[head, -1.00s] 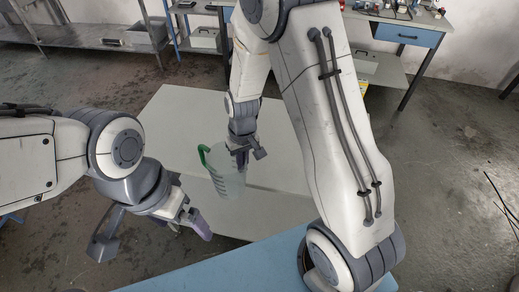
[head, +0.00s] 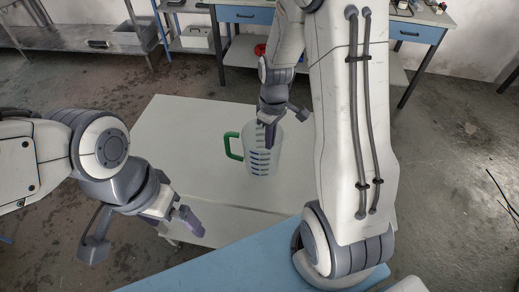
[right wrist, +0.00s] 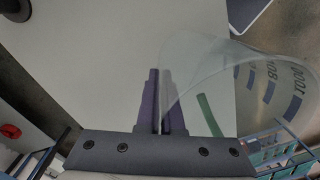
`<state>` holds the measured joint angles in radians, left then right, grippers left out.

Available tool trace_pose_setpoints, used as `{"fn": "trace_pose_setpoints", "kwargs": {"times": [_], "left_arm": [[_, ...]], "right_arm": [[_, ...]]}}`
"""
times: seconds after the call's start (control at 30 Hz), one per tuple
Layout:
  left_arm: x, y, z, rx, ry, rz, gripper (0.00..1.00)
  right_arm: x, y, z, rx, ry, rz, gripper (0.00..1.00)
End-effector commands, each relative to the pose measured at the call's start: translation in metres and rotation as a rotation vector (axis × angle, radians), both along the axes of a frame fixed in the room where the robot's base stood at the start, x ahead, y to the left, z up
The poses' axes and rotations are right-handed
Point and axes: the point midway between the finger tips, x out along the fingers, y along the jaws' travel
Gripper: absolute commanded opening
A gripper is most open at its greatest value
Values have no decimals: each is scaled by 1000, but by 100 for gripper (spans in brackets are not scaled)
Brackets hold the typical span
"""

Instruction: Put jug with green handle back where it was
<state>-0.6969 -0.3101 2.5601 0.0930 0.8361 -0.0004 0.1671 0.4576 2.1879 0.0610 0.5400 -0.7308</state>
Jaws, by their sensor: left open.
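The clear jug with the green handle (head: 263,160) is upright over the pale table (head: 180,130) in the head view, its handle to the left. My right gripper (head: 270,135) is at the jug's rim. In the right wrist view, the right gripper's fingers (right wrist: 160,105) are closed with the jug's wall between them. The jug (right wrist: 250,85) shows there on the right with blue markings. I cannot tell whether its base touches the table.
The blue surface (head: 235,270) lies at the front edge. A bench with blue drawers (head: 415,33) stands at the back right, a metal shelf unit (head: 75,38) at the back left. The pale table is clear to the left of the jug.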

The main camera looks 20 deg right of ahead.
Motion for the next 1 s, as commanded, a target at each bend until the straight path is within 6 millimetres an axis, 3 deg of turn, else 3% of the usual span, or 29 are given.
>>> {"fn": "trace_pose_setpoints", "kwargs": {"times": [0.2, 0.53, 0.93, 0.97, 1.0], "left_arm": [[0, 0, 5, 0, 0, 0, 100], [0, 0, 10, 0, 0, 0, 100], [0, 0, 6, 0, 0, 0, 100], [0, 0, 6, 0, 0, 0, 100], [0, 0, 7, 0, 0, 0, 100]], "right_arm": [[15, 22, -15, 0, 0, 1, 0], [15, 24, -53, 0, 1, 2, 0], [16, 24, -60, 0, -1, 2, 0], [16, 24, -60, 0, -1, 2, 7], [16, 24, -59, 0, -1, 2, 22]]}}
